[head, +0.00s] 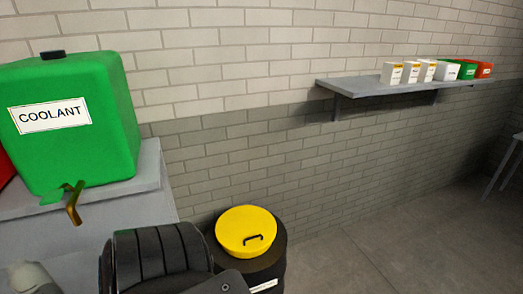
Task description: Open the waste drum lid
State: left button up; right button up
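A black waste drum (272,266) stands on the floor against the brick wall, low in the middle of the head view. Its yellow round lid (240,226) sits flat on top and looks shut. A small dark handle (254,240) shows on the lid's near right part. A white label (264,286) shows on the drum's side. A dark arm link of mine is in front of the drum's left side and hides part of it. Neither of my grippers shows in this view.
A green coolant tank (75,125) with a brass tap (74,205) stands on a grey cabinet (150,190) at the left. A grey wall shelf (350,87) holds several small boxes at upper right. A table (505,168) edge shows far right. Floor right of the drum is clear.

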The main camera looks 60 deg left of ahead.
aim_at(246, 230)
jog(key=u, duration=0.65)
jog(key=i, duration=1.1)
jog(key=u, duration=0.8)
